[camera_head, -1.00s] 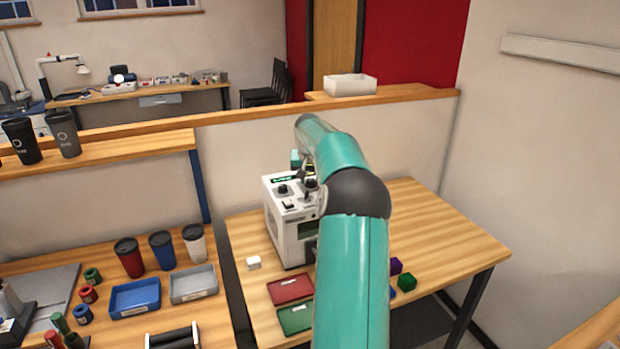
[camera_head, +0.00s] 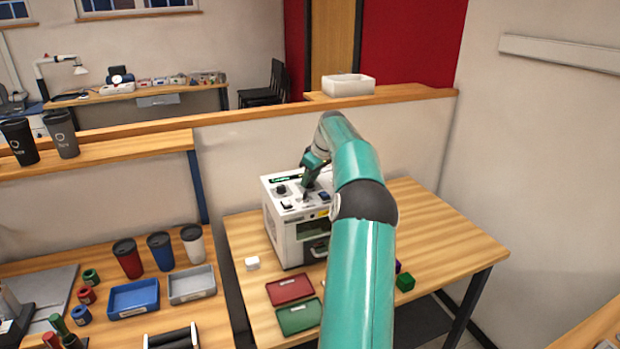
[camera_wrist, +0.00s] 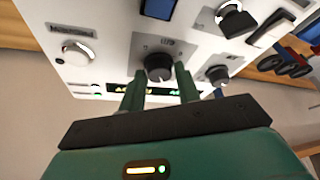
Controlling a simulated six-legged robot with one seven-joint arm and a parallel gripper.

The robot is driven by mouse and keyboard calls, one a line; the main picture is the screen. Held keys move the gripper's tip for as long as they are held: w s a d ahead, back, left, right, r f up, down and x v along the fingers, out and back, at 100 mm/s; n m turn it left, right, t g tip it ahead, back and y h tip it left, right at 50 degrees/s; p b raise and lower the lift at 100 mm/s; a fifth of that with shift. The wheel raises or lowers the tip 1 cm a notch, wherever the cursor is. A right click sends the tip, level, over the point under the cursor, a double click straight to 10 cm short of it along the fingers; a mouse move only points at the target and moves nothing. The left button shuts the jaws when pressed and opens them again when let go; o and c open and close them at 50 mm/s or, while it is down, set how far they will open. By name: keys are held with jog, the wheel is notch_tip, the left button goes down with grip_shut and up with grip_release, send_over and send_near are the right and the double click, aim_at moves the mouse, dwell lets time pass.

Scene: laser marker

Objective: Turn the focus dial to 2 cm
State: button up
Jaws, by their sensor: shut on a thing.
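The white laser marker (camera_head: 290,240) stands on the wooden table in the head view, with its control panel on top. In the wrist view a black dial (camera_wrist: 158,66) sits between the two fingers of my gripper (camera_wrist: 159,86), which is shut on it. The dial's label is too blurred to read, so I cannot tell its setting. A lit display (camera_wrist: 118,90) with green and yellow text is partly covered by the fingers. In the head view my gripper (camera_head: 307,186) is down at the panel, and the dial is hidden.
Near the held dial are a smaller black knob (camera_wrist: 217,74), a silver button (camera_wrist: 78,52), a blue switch (camera_wrist: 159,8) and another black knob (camera_wrist: 235,18). Red (camera_head: 290,288) and green (camera_head: 299,317) trays lie before the machine. The table's right side is mostly clear.

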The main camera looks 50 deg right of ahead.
jog(key=shift+n+y, duration=0.6)
jog(key=shift+n, duration=0.7)
jog(key=o, duration=1)
jog(key=shift+d, duration=0.1)
jog(key=shift+c, duration=0.2)
